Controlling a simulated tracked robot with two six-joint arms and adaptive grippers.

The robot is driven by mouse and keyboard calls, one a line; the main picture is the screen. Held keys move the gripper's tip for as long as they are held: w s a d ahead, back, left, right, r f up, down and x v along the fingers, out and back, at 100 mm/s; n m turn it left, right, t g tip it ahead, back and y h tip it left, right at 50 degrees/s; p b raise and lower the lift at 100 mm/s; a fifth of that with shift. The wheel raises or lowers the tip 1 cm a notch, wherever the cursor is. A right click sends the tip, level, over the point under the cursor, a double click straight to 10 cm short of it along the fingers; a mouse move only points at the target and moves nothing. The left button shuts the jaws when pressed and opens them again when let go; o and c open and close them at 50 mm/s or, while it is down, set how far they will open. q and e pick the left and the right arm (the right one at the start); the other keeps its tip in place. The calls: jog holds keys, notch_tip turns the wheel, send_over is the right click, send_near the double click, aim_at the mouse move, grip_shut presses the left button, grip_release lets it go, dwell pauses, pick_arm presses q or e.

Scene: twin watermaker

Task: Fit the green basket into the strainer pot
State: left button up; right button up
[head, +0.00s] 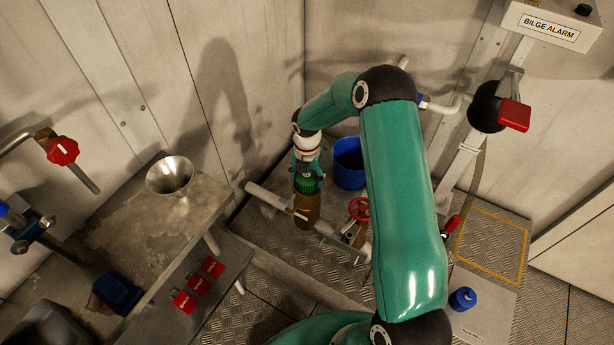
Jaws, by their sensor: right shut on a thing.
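The green basket (306,185) is at the mouth of the brown strainer pot (307,212), which stands upright on the pipe near the back corner. Its lower part is hidden by the pot's wall, so how deep it sits cannot be told. My right gripper (307,172) points down from above and is shut on the basket's top. My left gripper is not in view.
A blue bucket (349,163) stands just right of the pot. A red valve wheel (359,208) is close at the lower right. A bench (115,235) with a metal funnel (170,175) is at the left. A blue cap (462,299) lies at the lower right.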

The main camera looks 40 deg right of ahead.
jog(key=shift+f+b, duration=0.3)
jog(key=shift+f, duration=0.2)
jog(key=o, duration=1)
jog(key=shift+s, duration=0.1)
jog(key=shift+o, duration=0.2)
jog(key=shift+a, duration=0.1)
notch_tip(320, 180, up, 12)
jog(key=shift+r, duration=0.1)
